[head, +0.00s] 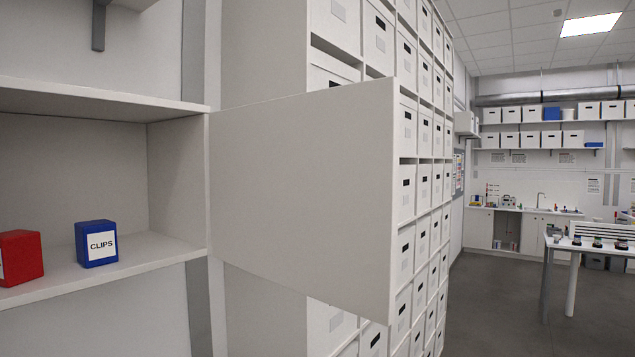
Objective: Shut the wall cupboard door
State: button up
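The wall cupboard (95,100) is at the left in the head view, and its inside shows. Its white door (305,195) stands wide open, hinged on the cupboard's right side and swung out toward the middle of the view. No handle shows on the face of the door that I see. My gripper is not in view.
A blue box labelled CLIPS (96,244) and a red box (20,257) stand on the cupboard floor. A tall rack of white boxes (428,180) is behind the door. Open grey floor (490,300) lies to the right, with a table (590,250) beyond.

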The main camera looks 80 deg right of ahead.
aim_at(304, 188)
jog(key=k+l, duration=0.2)
jog(key=l, duration=0.2)
jog(key=k+l, duration=0.25)
jog(key=l, duration=0.2)
jog(key=k+l, duration=0.2)
jog(key=l, duration=0.2)
jog(key=k+l, duration=0.25)
jog(key=l, duration=0.15)
jog(key=k+l, duration=0.2)
jog(key=l, duration=0.25)
